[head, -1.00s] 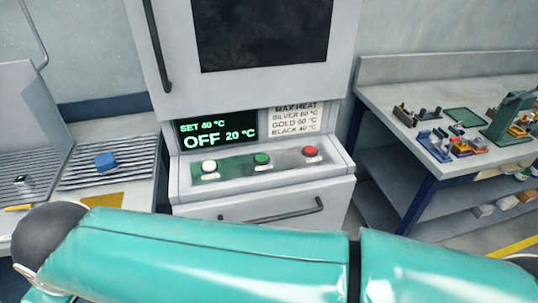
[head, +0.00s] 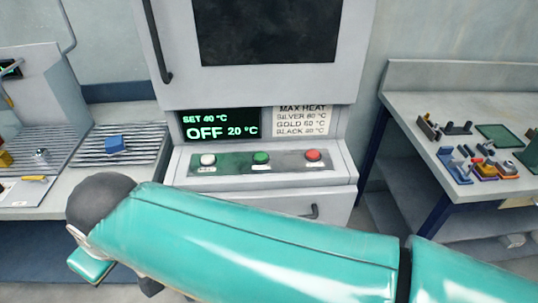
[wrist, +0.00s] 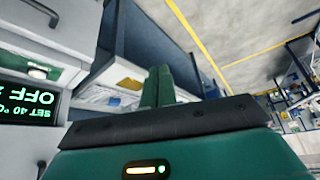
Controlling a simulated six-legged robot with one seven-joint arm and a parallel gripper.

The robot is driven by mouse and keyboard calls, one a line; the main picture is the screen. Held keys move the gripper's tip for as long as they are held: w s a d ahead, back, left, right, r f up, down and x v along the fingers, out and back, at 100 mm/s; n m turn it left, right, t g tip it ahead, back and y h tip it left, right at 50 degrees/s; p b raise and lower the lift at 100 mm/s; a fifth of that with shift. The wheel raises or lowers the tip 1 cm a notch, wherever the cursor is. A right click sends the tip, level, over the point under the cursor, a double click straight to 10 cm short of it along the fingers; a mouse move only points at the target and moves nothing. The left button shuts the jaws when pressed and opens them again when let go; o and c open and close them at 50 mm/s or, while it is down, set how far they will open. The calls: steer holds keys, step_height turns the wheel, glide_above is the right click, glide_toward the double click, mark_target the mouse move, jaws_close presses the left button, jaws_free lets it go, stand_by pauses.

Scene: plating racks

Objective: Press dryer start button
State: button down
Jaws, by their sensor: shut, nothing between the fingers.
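The dryer (head: 355,130) stands in the middle of the head view, its dark-windowed door shut. Its green-lit display (head: 219,125) reads SET 40 °C, OFF, 20 °C. On the sloped panel below sit a white button (head: 208,160), a green button (head: 261,157) and a red button (head: 313,155); their small labels are unreadable. In the wrist view the display (wrist: 28,103) shows upside down at the left edge, with one pale button (wrist: 38,72) beside it. My gripper (wrist: 158,87) is shut and empty, apart from the panel. I cannot make out the fingers in the head view.
A heat-limit sign (head: 302,121) is beside the display. A left bench holds a ribbed rack (head: 93,150) with a blue block (head: 115,144). A right bench (head: 430,80) carries small parts. My teal arm crosses the foreground below the buttons, covering part of the lower drawer.

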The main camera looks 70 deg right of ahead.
steer(key=w+d+m+g+h, duration=0.1)
steer(key=w+d+m+h, duration=0.2)
steer(key=d, duration=0.7)
steer(key=m+g+h, duration=0.6)
steer(key=m+g, duration=0.2)
steer(key=m, duration=0.2)
glide_above(259, 157)
step_height(259, 157, down, 4)
steer(key=shift+f, duration=0.1)
steer(key=shift+w, duration=0.1)
steer(key=shift+a+f, duration=0.1)
steer(key=shift+f, duration=4.25)
steer(key=shift+f, duration=0.1)
steer(key=shift+f, duration=0.35)
